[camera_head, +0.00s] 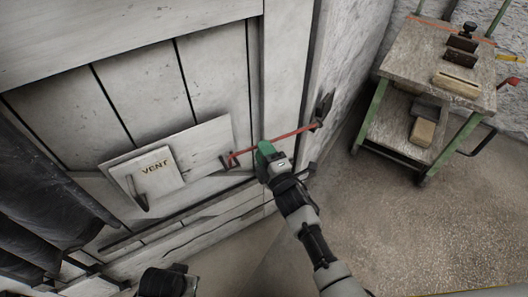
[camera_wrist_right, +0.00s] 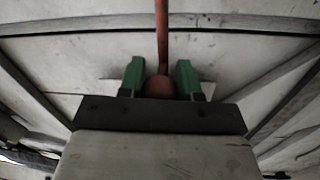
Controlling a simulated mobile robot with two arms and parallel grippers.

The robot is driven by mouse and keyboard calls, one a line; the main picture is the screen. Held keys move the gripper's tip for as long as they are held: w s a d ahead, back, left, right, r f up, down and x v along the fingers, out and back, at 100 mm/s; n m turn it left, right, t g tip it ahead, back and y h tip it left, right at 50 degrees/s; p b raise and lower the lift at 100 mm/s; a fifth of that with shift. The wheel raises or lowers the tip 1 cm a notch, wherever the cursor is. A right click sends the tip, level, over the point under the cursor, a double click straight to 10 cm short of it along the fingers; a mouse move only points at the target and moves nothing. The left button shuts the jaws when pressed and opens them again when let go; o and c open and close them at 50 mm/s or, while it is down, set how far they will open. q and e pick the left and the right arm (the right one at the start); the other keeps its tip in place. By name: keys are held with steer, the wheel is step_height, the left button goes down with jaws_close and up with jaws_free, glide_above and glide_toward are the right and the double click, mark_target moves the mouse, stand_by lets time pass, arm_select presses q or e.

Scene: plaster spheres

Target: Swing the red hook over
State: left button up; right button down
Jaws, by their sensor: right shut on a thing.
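The red hook (camera_head: 296,132) is a thin red bar across the gap between the pale plank door (camera_head: 215,75) and the wall at right. Its right end meets a dark bracket (camera_head: 322,110). Its left end lies by a small dark fitting (camera_head: 225,161) on the door; I cannot tell whether it sits in it. My right gripper (camera_head: 264,150), with green fingers, is at the bar, between its two ends. In the right wrist view the red rod (camera_wrist_right: 161,40) runs down to a reddish knob (camera_wrist_right: 159,87) held between the green fingers. No left gripper fingers show.
A white plate marked VENT (camera_head: 155,170) with a dark handle is on the door at left. Dark cloth (camera_head: 45,190) hangs at far left. A wooden-topped trolley with green legs (camera_head: 425,60) carries blocks at upper right. The floor (camera_head: 400,230) at lower right is clear.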

arm_select(q)
steer(key=shift+r, duration=0.1)
arm_select(e)
steer(key=shift+f, duration=0.2)
steer(key=c, duration=0.8)
jaws_free()
steer(key=shift+s+d, duration=0.1)
steer(key=shift+s, duration=0.1)
arm_select(q)
steer(key=f, duration=0.2)
steer(key=s+f+p, duration=0.1)
steer(key=f, duration=0.1)
steer(key=shift+f, duration=0.35)
arm_select(e)
steer(key=v, duration=1)
steer(key=shift+s+d, duration=0.1)
steer(key=shift+s, duration=0.1)
